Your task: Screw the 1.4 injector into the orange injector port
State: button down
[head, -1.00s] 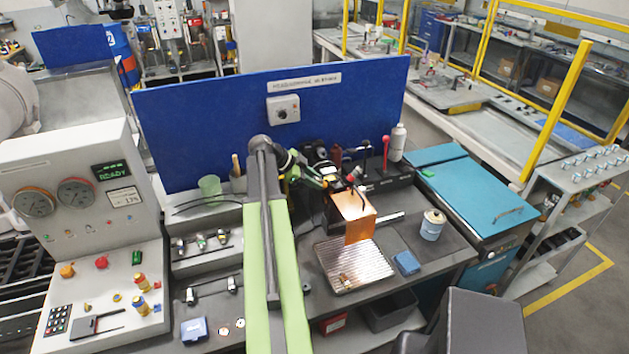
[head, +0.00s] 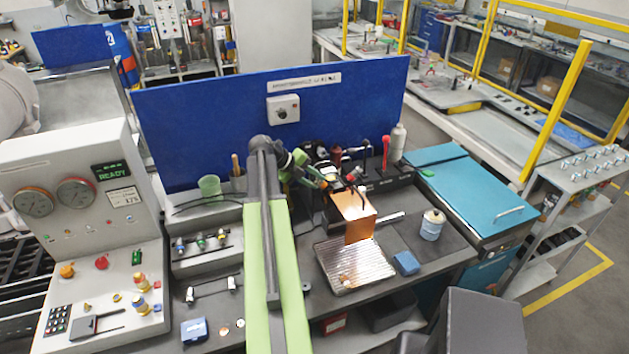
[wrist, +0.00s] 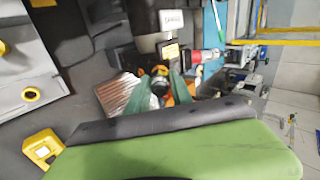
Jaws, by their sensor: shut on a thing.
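My gripper (head: 327,185) is at the back of the bench, just left of and above a glossy orange block (head: 353,212). In the wrist view its two green fingers (wrist: 161,90) are closed around a small dark part with a yellow band (wrist: 160,72). This part appears to be the injector; its 1.4 marking cannot be read. Orange surface (wrist: 177,90) shows behind and between the fingers. The port opening itself is hidden, and I cannot tell whether the held part touches it.
A ribbed metal tray (head: 350,275) lies in front of the orange block. A rack (head: 201,244) with several small coloured parts is at left. A blue panel (head: 220,125) closes the back.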

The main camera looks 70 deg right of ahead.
jog(key=shift+m, duration=0.4)
jog(key=c, duration=1.1)
grip_release()
jog(key=shift+c, duration=0.9)
jog(key=shift+r, duration=0.1)
jog(key=n, duration=0.9)
jog(key=shift+n, duration=1.6)
